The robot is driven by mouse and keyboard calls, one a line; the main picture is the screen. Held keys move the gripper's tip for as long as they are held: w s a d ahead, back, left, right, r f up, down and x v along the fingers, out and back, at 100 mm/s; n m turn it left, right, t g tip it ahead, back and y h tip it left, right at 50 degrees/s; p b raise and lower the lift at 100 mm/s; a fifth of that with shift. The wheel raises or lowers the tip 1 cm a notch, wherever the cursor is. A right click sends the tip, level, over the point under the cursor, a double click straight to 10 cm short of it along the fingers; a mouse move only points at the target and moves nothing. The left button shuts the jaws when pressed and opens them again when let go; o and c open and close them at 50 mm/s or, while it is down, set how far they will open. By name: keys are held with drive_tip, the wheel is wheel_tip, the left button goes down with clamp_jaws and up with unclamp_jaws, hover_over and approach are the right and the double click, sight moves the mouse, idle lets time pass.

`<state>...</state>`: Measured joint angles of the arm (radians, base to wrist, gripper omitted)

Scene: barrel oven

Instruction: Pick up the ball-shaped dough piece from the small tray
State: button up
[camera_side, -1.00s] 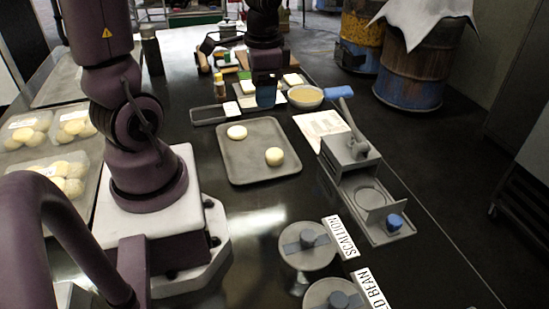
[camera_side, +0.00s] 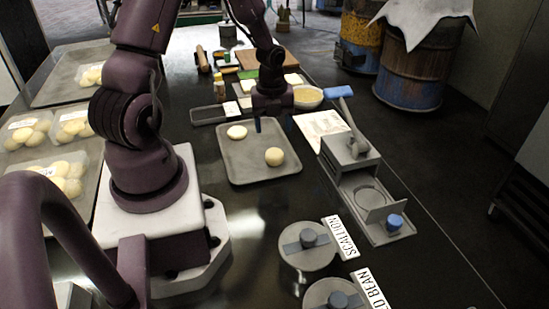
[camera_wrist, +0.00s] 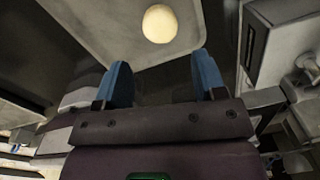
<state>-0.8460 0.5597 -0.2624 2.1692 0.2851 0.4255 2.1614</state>
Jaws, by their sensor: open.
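The small tray (camera_side: 232,170) lies on the dark table in the side view and holds two pale dough pieces. The rounder, ball-shaped dough piece (camera_side: 274,156) sits near its right side; the flatter dough piece (camera_side: 236,132) lies towards its far left. My gripper (camera_side: 273,124) is open and empty, with blue fingers above the far right part of the tray, apart from both pieces. In the wrist view one dough piece (camera_wrist: 160,24) lies on the tray (camera_wrist: 112,18), ahead of my gripper (camera_wrist: 162,78) and roughly centred between the fingers; which piece it is, I cannot tell for sure.
A grey press-like device (camera_side: 350,160) with a blue handle stands right of the tray. A bowl (camera_side: 307,97) is just behind my gripper. Lidded containers labelled SCALLION (camera_side: 308,246) and partly "D BEAN" (camera_side: 333,296) stand in front. Packs of dough (camera_side: 58,172) are at left.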

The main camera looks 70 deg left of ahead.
sight(275, 157)
wheel_tip(275, 157, down, 9)
drive_tip(key=shift+d+f, duration=0.1)
drive_tip(key=shift+d, duration=0.05)
drive_tip(key=shift+w, duration=0.1)
drive_tip(key=shift+c, duration=0.2)
drive_tip(key=c, duration=0.7)
